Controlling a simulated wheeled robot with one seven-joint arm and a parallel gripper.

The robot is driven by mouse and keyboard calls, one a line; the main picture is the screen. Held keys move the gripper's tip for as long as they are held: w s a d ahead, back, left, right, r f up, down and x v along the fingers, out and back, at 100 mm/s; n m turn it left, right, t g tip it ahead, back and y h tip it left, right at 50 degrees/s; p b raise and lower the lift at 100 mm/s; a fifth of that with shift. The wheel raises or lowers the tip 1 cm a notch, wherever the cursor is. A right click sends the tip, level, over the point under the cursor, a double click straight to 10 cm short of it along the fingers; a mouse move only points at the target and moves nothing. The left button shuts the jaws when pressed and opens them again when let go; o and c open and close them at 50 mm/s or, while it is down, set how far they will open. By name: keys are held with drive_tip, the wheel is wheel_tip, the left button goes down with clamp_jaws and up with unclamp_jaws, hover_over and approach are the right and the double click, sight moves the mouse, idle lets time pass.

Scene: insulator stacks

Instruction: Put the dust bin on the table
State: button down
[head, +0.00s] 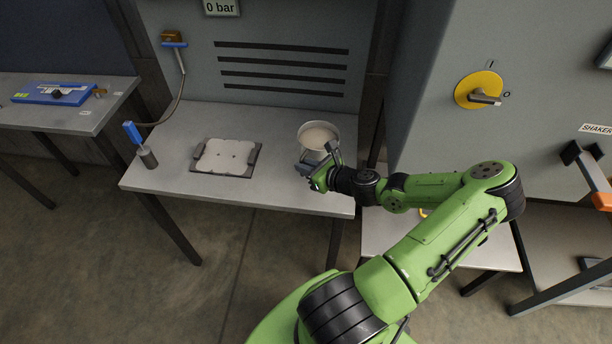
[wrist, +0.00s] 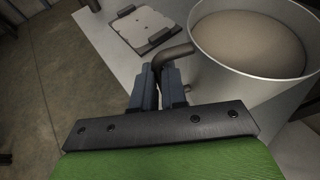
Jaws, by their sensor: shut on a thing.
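The dust bin is a round, pale metal bin (head: 319,128) with beige dust inside, at the right end of the grey table (head: 270,193) in the head view. In the wrist view the bin (wrist: 235,70) fills the upper right, with a bent grey handle on its left side. My gripper (head: 306,169) is in front of the bin; in the wrist view my gripper (wrist: 162,82) is shut on that handle. The bin looks upright. I cannot tell whether its base touches the tabletop, as the gripper and the bin's own wall hide it.
A dark plate holder with a white plate (head: 227,156) lies mid-table. A blue-handled tool (head: 141,145) on a hose stands at the left end. Another table (head: 103,116) is at far left. A grey cabinet with a yellow switch (head: 478,91) rises at right. Tabletop between holder and bin is clear.

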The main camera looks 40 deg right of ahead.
wheel_tip(320, 180, down, 7)
drive_tip(key=shift+s+r+b, duration=0.1)
drive_tip(key=shift+b, duration=0.65)
drive_tip(key=shift+s, duration=0.1)
drive_tip(key=c, duration=1.6)
unclamp_jaws()
drive_tip(key=o, duration=0.4)
drive_tip(key=shift+o, duration=0.2)
